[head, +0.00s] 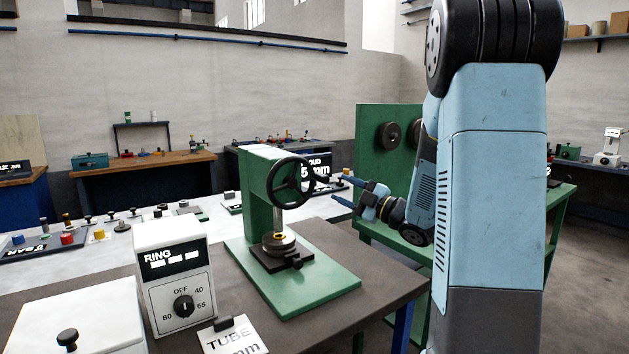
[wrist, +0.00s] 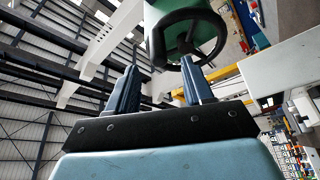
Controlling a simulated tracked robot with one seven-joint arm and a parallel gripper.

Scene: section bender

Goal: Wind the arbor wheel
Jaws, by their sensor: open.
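The arbor wheel is a black spoked handwheel (head: 293,182) on the side of a green arbor press (head: 258,180), which stands on a green base on the dark table. Under its ram sits a round metal piece (head: 279,242). My gripper (head: 339,191) is open and empty, just right of the wheel, its fingers pointing left towards it. In the wrist view the wheel (wrist: 156,45) shows beyond the tips of my open gripper (wrist: 160,65). The fingers appear apart from the rim, though the exact gap is hard to tell.
A white box labelled RING (head: 174,275) with a dial and a TUBE card (head: 233,337) stand left of the press. A green panel (head: 372,150) with dark discs rises behind my arm. A pale bench (head: 130,240) with small knobs lies behind the table.

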